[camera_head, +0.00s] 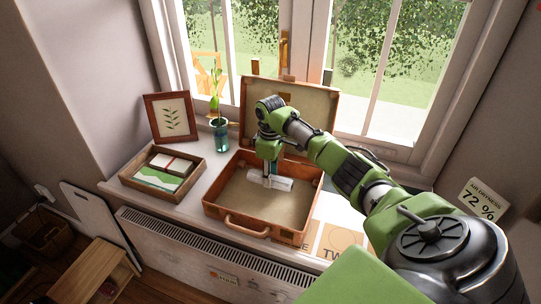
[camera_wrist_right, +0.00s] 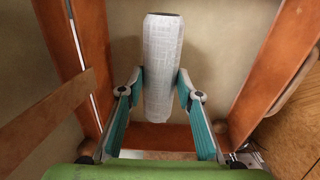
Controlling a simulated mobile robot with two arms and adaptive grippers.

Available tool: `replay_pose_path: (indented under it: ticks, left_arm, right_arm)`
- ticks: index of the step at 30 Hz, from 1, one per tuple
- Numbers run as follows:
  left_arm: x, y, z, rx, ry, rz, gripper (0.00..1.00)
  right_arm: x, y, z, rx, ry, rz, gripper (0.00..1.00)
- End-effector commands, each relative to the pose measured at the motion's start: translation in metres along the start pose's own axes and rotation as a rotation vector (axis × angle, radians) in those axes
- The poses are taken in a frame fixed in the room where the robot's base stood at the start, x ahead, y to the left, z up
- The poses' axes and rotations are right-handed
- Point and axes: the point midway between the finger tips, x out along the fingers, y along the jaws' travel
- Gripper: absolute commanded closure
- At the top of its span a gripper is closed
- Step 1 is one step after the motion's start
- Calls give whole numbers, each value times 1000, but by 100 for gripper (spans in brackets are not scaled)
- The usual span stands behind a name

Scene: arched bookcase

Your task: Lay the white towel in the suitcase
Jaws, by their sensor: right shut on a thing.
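The open brown suitcase (camera_head: 304,212) lies on the windowsill, its lid (camera_head: 318,104) raised against the window and its handle at the front. Its walls also show in the right wrist view (camera_wrist_right: 275,65). The rolled white towel (camera_head: 285,184) is within the suitcase's walls, over the beige lining; I cannot tell whether it touches the bottom. My right gripper (camera_head: 270,182) reaches down into the suitcase and is shut on the towel. In the right wrist view the teal fingers (camera_wrist_right: 161,85) press both sides of the towel (camera_wrist_right: 163,50). My left gripper is not in view.
A wooden tray (camera_head: 133,182) with a green-and-white item and a tied bundle stands left of the suitcase. A framed leaf picture (camera_head: 170,118) and a glass vase with a plant (camera_head: 220,134) stand behind it. Printed sheets (camera_head: 338,238) lie right of the suitcase. A radiator (camera_head: 200,252) is below.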

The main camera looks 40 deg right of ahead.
Motion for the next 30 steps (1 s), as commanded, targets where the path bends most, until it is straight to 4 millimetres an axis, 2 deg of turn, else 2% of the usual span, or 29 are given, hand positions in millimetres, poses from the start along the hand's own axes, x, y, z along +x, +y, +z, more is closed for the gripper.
replay_pose_path:
  ticks: [3,5,15,16,18,30]
  left_arm:
    - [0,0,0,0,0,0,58]
    - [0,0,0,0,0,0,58]
    - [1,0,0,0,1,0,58]
    - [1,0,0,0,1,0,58]
    - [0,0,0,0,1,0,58]
    - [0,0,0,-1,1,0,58]
  right_arm:
    - [21,-2,1,0,-4,-3,90]
    - [27,-2,1,0,-4,-2,90]
    - [30,-2,1,0,-2,0,90]
    - [31,-1,1,0,-2,0,65]
    - [30,-1,1,0,-2,0,51]
    - [25,-1,1,0,-1,0,51]
